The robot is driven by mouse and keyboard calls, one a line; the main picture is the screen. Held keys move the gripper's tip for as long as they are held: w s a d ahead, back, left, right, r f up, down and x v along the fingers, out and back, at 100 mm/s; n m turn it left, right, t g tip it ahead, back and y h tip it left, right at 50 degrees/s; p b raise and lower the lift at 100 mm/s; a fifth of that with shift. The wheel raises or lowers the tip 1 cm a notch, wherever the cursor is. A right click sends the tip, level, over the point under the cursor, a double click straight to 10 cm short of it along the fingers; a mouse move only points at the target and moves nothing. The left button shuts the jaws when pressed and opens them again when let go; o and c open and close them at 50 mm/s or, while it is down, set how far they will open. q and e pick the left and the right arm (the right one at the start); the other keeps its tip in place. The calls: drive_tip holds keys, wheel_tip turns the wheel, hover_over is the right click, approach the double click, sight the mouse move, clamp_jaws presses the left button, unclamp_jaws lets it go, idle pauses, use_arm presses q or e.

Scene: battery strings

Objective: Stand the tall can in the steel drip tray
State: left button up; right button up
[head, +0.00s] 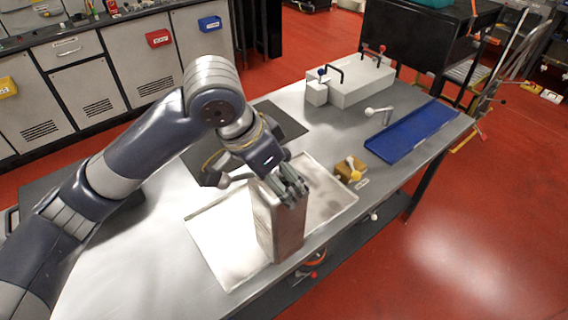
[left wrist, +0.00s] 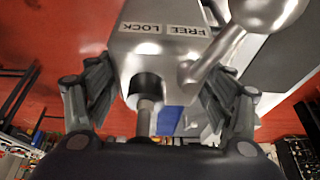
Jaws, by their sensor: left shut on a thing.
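The tall can (head: 282,232) is a grey metal box with a rectangular body. My left gripper (head: 290,190) is shut on its upper end from above. The can is roughly upright over the steel drip tray (head: 210,240), a shallow pale tray on the bench. Its lower end overlaps the tray's near edge in the head view; I cannot tell whether it touches the tray. The left wrist view shows the can's top (left wrist: 130,45) between my fingers, with a "FREE LOCK" label, a dark round opening and a ball-ended lever. My right gripper is not in view.
A pale box with handles (head: 352,85) stands at the back. A dark mat (head: 275,118) lies behind the tray.

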use_arm(q)
drive_tip(key=w, duration=0.3)
drive_tip(key=w+p, duration=0.1)
drive_tip(key=w, duration=0.1)
drive_tip(key=shift+d, duration=0.35)
drive_tip(key=w+d+f+p, duration=0.1)
drive_tip(key=w+f+p, duration=0.2)
drive_tip(key=w, duration=0.5)
drive_tip(key=shift+p+x, duration=0.4)
drive_tip(key=shift+x, duration=0.45)
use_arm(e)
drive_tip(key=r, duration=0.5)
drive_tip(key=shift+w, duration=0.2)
use_arm(q)
drive_tip(key=shift+s+f, duration=0.1)
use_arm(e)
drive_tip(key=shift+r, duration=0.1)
use_arm(q)
drive_tip(key=o, duration=2.1)
drive_tip(key=shift+a+f, duration=0.1)
drive_tip(key=shift+c, duration=0.2)
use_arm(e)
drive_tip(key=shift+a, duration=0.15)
